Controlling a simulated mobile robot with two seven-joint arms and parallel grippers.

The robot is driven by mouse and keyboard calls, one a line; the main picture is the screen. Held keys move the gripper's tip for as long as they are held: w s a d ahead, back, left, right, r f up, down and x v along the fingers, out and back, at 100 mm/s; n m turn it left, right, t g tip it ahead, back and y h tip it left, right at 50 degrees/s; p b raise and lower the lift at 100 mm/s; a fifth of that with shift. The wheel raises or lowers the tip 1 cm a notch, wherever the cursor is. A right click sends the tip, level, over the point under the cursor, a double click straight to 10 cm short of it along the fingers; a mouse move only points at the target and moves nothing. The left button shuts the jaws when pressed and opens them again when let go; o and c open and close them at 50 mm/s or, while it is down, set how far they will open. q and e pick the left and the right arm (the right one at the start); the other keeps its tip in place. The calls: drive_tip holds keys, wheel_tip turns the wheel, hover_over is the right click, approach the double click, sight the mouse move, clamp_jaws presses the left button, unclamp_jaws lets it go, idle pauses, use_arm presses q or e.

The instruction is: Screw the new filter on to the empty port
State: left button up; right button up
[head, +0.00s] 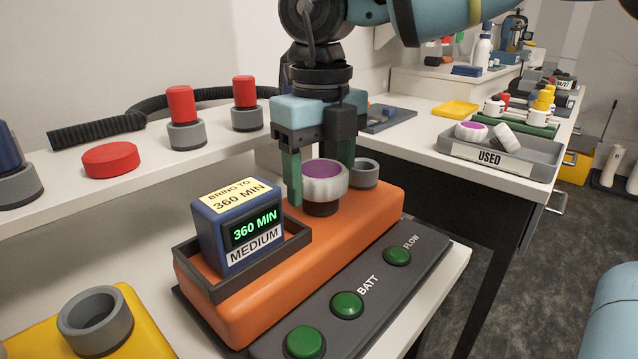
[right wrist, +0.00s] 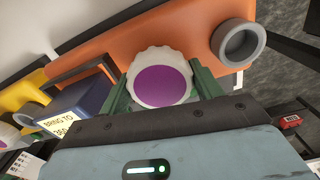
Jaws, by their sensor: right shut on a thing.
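A white ribbed filter with a purple top (head: 324,184) sits over a short dark stub (head: 320,208) on the orange unit (head: 235,308). It looks upright; whether its thread is engaged cannot be told. My right gripper (head: 321,177) comes from above and is shut on the filter, one green finger on each side. The right wrist view shows the filter's purple face (right wrist: 162,86) between the fingers. A grey open ring (head: 364,172) stands to the right on the unit and also shows in the right wrist view (right wrist: 238,43). My left gripper is not in view.
A blue timer box (head: 237,226) reading 360 MIN stands in a dark holder left of the filter. A grey USED tray (head: 545,163) holds a purple-topped filter (head: 471,131) and a white one (head: 505,142). Green buttons (head: 347,305) line the unit's front panel.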

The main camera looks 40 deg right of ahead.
drive_tip(key=m, duration=0.3)
drive_tip(key=shift+m+b, duration=0.3)
drive_tip(key=m, duration=0.3)
drive_tip(key=m+b, duration=0.1)
drive_tip(key=m, duration=0.2)
drive_tip(key=shift+f+m, duration=0.1)
drive_tip(key=shift+m, duration=0.2)
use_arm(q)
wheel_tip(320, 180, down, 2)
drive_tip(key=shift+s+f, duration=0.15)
use_arm(e)
drive_tip(key=m, duration=0.3)
drive_tip(key=shift+m, duration=0.4)
drive_tip(key=o, duration=1)
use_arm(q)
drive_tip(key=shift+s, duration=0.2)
use_arm(e)
drive_tip(key=shift+o, duration=0.5)
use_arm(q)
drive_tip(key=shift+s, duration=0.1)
